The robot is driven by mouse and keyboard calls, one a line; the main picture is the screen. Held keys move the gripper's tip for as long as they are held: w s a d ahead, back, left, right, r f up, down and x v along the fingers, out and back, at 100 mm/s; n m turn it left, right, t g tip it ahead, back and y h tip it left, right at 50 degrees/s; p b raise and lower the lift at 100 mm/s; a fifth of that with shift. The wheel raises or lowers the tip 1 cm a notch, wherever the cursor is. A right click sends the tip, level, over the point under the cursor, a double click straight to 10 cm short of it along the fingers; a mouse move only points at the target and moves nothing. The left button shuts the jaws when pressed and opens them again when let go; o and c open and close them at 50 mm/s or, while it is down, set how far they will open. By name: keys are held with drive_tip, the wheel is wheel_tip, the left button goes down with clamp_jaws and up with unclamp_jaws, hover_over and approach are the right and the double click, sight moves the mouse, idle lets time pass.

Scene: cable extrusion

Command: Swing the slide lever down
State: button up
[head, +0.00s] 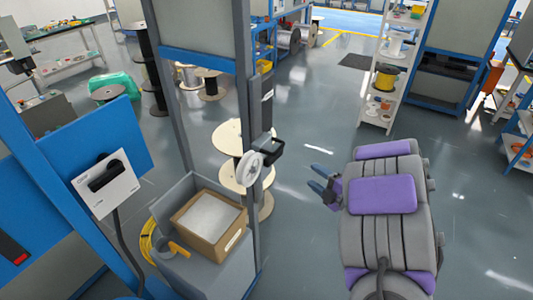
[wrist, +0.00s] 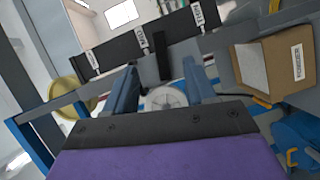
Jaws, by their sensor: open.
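A black lever (head: 270,146) sticks out from a dark slide rail (head: 266,103) on the grey upright post, just above a white wheel (head: 249,168). In the wrist view, the lever (wrist: 162,55) shows as a dark bar beyond my fingertips, beside the dark rail (wrist: 120,47), which carries several small white labels. My gripper (head: 324,190) is open and empty, to the right of the post and lower in the head view, apart from the lever. In the wrist view my gripper (wrist: 160,82) has its fingers spread, with the white wheel (wrist: 166,98) visible between them.
A cardboard box (head: 208,222) sits in a grey bin beside the post. A panel with a black switch (head: 106,180) stands at the left. Wooden spools (head: 228,138) stand behind the post. A shelf (head: 389,85) stands at the back right. Floor around my arm is clear.

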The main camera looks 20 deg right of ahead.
sight(281, 154)
drive_tip(key=b+x, duration=0.1)
drive_tip(key=x, duration=0.5)
drive_tip(key=b+x, duration=0.1)
drive_tip(key=x, duration=0.4)
drive_tip(key=a+b+x, duration=0.1)
drive_tip(key=x, duration=0.5)
drive_tip(key=shift+w+r, duration=0.15)
drive_tip(key=shift+c, duration=0.2)
clamp_jaws()
